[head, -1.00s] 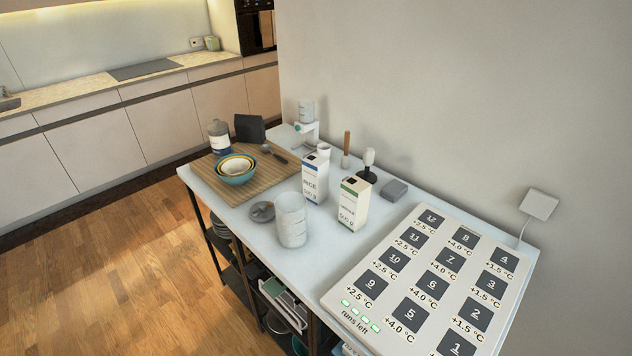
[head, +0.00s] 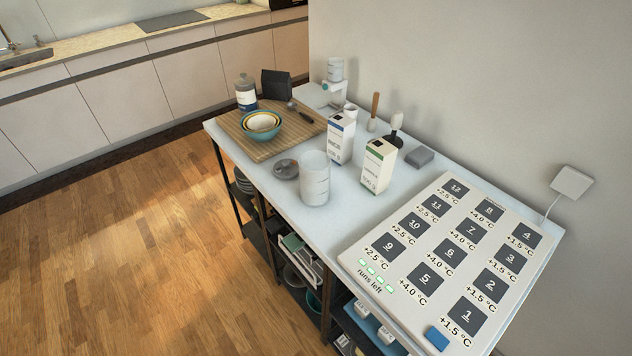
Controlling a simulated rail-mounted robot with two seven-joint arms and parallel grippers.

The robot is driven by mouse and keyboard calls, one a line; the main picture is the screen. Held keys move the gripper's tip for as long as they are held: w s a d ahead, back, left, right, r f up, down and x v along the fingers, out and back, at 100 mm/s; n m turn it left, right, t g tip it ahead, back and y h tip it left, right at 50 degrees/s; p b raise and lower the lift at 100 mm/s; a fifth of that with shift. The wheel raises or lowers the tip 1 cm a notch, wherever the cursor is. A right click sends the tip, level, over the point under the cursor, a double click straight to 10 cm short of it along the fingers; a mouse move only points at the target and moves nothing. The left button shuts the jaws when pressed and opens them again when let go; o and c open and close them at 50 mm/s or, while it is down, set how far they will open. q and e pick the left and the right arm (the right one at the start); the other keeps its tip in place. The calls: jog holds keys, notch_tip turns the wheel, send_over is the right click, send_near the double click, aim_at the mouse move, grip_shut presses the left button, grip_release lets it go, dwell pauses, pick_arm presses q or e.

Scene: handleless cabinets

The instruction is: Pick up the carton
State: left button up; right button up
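Two cartons stand upright on the white worktop (head: 275,205) in the head view. One is a white carton with a blue top band (head: 341,138). The other, just right of it and nearer, is a white carton with a green band (head: 378,166). Their labels are too blurred to read now. I cannot tell which one the task means. Neither of my grippers shows in the view, and nothing visible touches the cartons.
Nested bowls (head: 262,124) sit on a wooden board (head: 292,140). A large numbered panel (head: 405,280) with a blue block (head: 437,338) fills the right end. A wall rises behind. The wooden floor (head: 120,270) at left is clear.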

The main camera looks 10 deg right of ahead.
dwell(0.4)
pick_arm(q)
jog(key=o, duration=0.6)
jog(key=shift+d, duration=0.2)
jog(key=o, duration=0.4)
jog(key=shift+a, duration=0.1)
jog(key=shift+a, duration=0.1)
